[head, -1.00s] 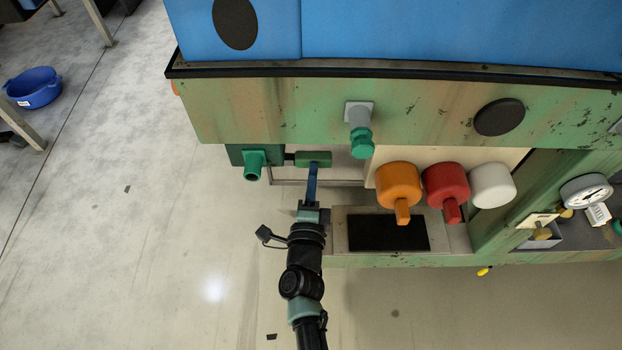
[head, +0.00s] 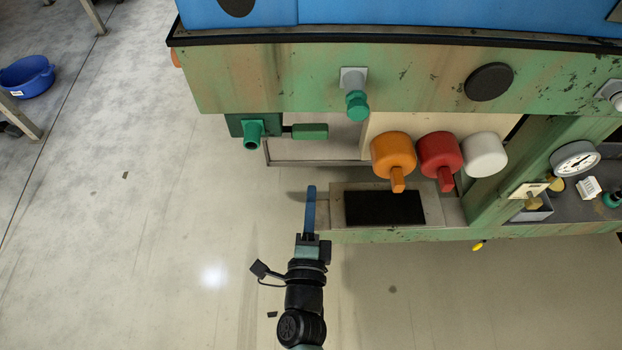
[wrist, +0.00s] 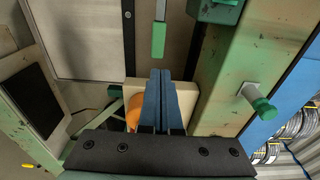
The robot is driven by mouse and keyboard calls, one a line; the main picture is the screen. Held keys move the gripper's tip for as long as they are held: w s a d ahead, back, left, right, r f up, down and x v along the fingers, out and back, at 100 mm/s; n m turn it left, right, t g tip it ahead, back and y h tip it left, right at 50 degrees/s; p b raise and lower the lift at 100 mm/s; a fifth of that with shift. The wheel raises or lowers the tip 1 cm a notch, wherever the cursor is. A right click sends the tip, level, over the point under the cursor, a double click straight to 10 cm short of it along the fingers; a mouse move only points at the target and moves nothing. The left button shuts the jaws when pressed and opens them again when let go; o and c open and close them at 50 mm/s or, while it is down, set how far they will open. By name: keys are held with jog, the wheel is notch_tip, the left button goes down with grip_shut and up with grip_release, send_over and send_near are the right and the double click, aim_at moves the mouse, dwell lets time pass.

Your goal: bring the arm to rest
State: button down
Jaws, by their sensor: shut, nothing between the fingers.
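My gripper (head: 310,210) shows in the head view left of the black-topped ledge, with its blue fingers pointing toward the machine. The fingers are shut with nothing between them and touch nothing that I can see. In the wrist view the two blue fingers (wrist: 159,100) lie side by side. The green handle (head: 309,131) sits ahead of and apart from the fingertips; it also shows in the wrist view (wrist: 158,40). My arm reaches up from the bottom of the head view.
The green machine frame (head: 290,85) spans the upper right. A green spout (head: 252,134) is at the left.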

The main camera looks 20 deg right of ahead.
jog(key=shift+s+a+f, duration=0.1)
jog(key=shift+s+a, duration=0.05)
jog(key=shift+s, duration=0.3)
